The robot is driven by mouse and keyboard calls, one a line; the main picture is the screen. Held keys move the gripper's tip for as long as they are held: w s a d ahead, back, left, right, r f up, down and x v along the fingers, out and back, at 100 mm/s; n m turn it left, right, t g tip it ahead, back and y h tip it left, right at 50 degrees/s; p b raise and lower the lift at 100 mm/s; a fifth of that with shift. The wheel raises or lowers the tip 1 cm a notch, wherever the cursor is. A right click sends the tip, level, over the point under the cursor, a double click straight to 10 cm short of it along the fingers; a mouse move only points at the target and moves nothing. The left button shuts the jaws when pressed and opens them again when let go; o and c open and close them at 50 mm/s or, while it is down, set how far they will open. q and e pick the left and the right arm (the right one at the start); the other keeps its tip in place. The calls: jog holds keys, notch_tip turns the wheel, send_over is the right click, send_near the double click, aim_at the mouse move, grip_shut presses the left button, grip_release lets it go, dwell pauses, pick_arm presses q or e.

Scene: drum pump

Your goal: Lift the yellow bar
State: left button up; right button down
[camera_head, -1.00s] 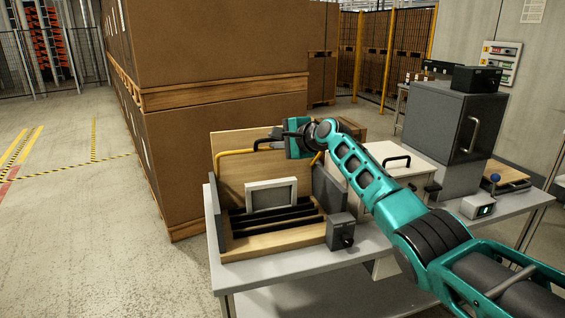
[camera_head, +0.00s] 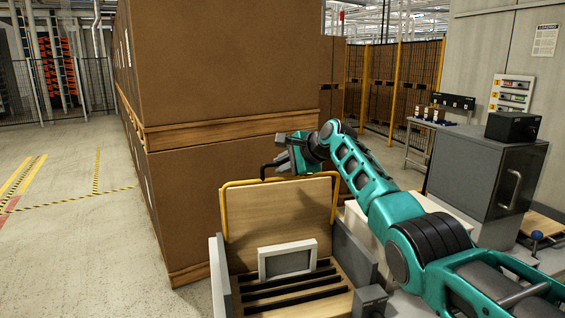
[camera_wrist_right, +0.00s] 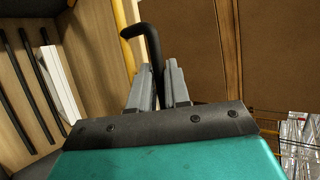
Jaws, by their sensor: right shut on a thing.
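The yellow bar (camera_head: 226,212) is a bent tube standing upright around the light wooden board (camera_head: 285,212), its top run level with the board's upper edge. A black bent handle (camera_head: 265,171) sticks up from its top run. My right gripper (camera_head: 282,160) is at this handle, above the board. In the right wrist view the fingers (camera_wrist_right: 160,88) are shut on the lower part of the black handle (camera_wrist_right: 150,42). The yellow bar (camera_wrist_right: 127,45) passes just left of the fingers there. My left gripper is not in view.
Below the board is a wooden tray with dark slats and a small grey-framed panel (camera_head: 288,260). A grey box (camera_head: 370,301) sits at its right. Large brown cartons (camera_head: 220,70) stand close behind. A grey cabinet (camera_head: 485,175) stands right. The floor at left is clear.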

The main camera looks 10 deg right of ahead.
jog(key=shift+f, duration=0.2)
jog(key=c, duration=1.2)
grip_release()
jog(key=shift+r, duration=0.1)
jog(key=shift+o, duration=0.2)
jog(key=b+v, duration=0.1)
jog(key=v, duration=1.2)
jog(key=shift+w, duration=0.1)
